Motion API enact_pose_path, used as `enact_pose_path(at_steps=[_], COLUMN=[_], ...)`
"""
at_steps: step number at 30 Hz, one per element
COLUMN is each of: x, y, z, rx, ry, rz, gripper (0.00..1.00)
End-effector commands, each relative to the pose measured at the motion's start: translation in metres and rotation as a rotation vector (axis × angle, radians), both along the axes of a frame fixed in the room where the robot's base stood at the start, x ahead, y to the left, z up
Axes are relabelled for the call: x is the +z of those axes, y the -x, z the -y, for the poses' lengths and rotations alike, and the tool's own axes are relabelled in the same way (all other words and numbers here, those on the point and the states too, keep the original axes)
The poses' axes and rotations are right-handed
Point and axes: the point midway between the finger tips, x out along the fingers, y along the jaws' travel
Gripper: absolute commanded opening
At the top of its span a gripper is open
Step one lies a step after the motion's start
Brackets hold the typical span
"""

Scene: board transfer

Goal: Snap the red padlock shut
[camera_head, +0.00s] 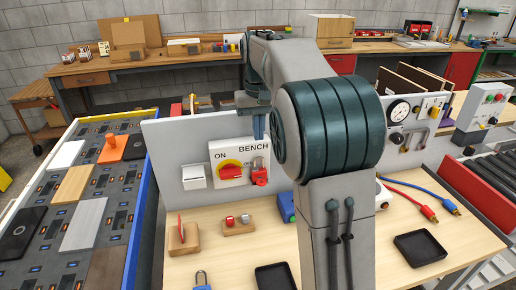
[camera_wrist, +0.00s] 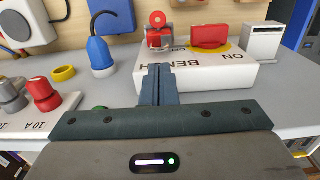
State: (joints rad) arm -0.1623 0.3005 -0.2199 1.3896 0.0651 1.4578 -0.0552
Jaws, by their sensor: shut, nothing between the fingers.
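The red padlock (camera_head: 260,177) hangs at the right side of the white BENCH switch box (camera_head: 240,153), beside the red handle (camera_head: 231,171) on its yellow disc. In the wrist view the padlock (camera_wrist: 158,37) shows past my fingertips, at the far edge of the box (camera_wrist: 195,68). Whether its shackle is seated is too small to tell. My gripper (camera_head: 258,127) is above the box in the head view. In the wrist view my gripper (camera_wrist: 158,72) has its fingers together and empty, over the box's lettered face, apart from the padlock.
A white small box (camera_head: 194,176) is left of the switch box. In the wrist view a blue plug (camera_wrist: 101,55) and red-and-grey connectors (camera_wrist: 42,93) are at left.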

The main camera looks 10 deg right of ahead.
Motion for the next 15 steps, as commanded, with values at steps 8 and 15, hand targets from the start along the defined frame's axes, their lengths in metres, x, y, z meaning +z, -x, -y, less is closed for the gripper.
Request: enact_pose_path(at_steps=[8,15], x=[-0.044,-0.054], y=[0.000,0.000], z=[0.000,0.000], rx=[0.000,0.000], ry=[0.000,0.000], rz=[-0.002,-0.001], gripper=[0.00,0.00])
